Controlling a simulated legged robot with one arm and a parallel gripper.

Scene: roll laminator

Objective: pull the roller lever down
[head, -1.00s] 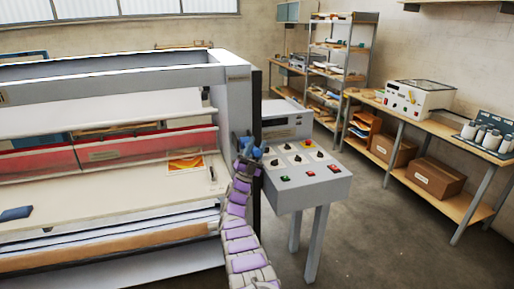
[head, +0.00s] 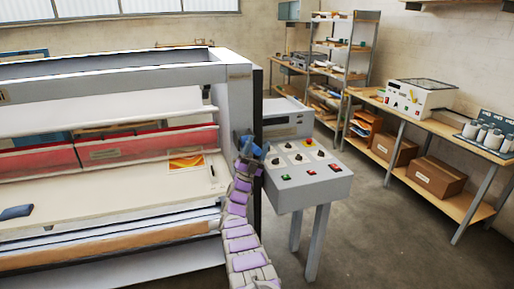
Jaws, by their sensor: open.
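The roll laminator (head: 110,135) fills the left side of the head view, with a grey end housing (head: 238,100) at its right. My purple-and-grey arm reaches up from the bottom along this housing. My gripper (head: 248,147) is at the arm's far end, in front of the housing, beside the control panel. A blue part shows at the gripper; whether it is the roller lever or part of the gripper I cannot tell. The fingers are too small to make out clearly, and no separate lever stands out. Any contact is hidden.
A control panel (head: 305,173) with knobs and coloured buttons stands on grey legs right of the housing. A workbench (head: 450,135) with boxes and equipment runs along the right wall. Shelves (head: 340,60) stand at the back. The floor (head: 380,240) between is clear.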

